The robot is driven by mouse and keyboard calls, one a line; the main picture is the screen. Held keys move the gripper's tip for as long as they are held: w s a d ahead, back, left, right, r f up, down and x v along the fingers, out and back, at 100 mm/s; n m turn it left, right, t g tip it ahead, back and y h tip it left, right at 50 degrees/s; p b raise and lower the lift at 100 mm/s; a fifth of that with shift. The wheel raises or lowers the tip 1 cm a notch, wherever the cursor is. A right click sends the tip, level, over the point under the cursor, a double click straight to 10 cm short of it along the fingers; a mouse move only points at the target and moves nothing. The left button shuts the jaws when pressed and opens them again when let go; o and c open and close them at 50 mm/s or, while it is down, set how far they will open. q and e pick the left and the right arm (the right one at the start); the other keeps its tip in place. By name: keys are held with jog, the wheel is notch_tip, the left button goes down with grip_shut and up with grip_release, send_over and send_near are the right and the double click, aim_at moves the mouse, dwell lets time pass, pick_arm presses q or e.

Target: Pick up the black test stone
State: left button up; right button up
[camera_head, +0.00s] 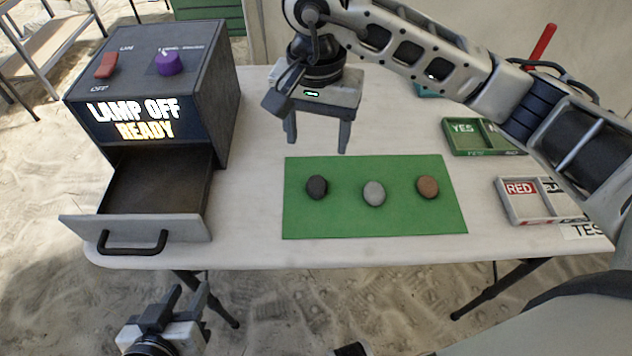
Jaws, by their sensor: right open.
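The black test stone (317,187) lies at the left of the green mat (375,223). A grey stone (374,193) lies in the middle of the mat and a brown stone (428,187) at its right. My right gripper (316,148) is open and empty. It hangs with its fingers pointing down, above the table just behind the mat and beyond the black stone. My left gripper (176,298) is low at the bottom left, in front of the table below the drawer. Its two fingers are apart and nothing shows between them.
A dark lamp box (160,70) reading "LAMP OFF READY" stands at the left, its drawer (145,230) pulled open. At the right are a green tray (486,152) marked YES and a grey tray (513,217) marked RED. The table (262,130) around the mat is mostly clear.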

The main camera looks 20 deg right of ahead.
send_over(317, 184)
jog(key=f, duration=0.6)
jog(key=shift+s+a+f, duration=0.15)
jog(key=shift+s+f, duration=0.1)
jog(key=shift+w+f, duration=0.15)
jog(key=shift+f, duration=1.15)
jog(key=shift+w+f, duration=0.15)
jog(key=shift+f, duration=1.15)
jog(key=c, duration=1.1)
